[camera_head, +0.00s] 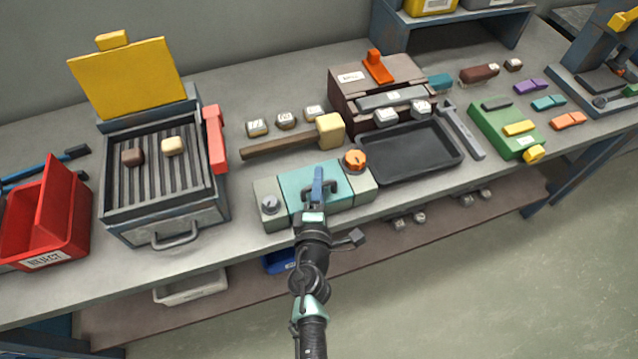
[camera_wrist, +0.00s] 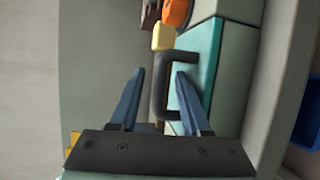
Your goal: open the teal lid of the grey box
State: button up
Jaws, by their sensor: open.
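The grey box (camera_head: 273,213) stands near the bench's front edge, with its teal lid (camera_head: 345,180) lying shut on top. In the wrist view the teal lid (camera_wrist: 207,62) carries a dark C-shaped handle (camera_wrist: 160,84). My gripper (camera_head: 318,172) is over the lid and hides part of it. In the wrist view my gripper (camera_wrist: 159,74) is open, with the handle's bar between its two blue fingers. I cannot tell whether either finger touches it.
A wooden mallet (camera_head: 285,145) lies behind the box. A black tray (camera_head: 410,153) is close on the right. A grill (camera_head: 160,215) with a raised yellow lid (camera_head: 128,78) stands left, its red handle (camera_head: 215,140) towards the box. A red bin (camera_head: 48,225) is further left.

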grip_shut()
dwell(1.3)
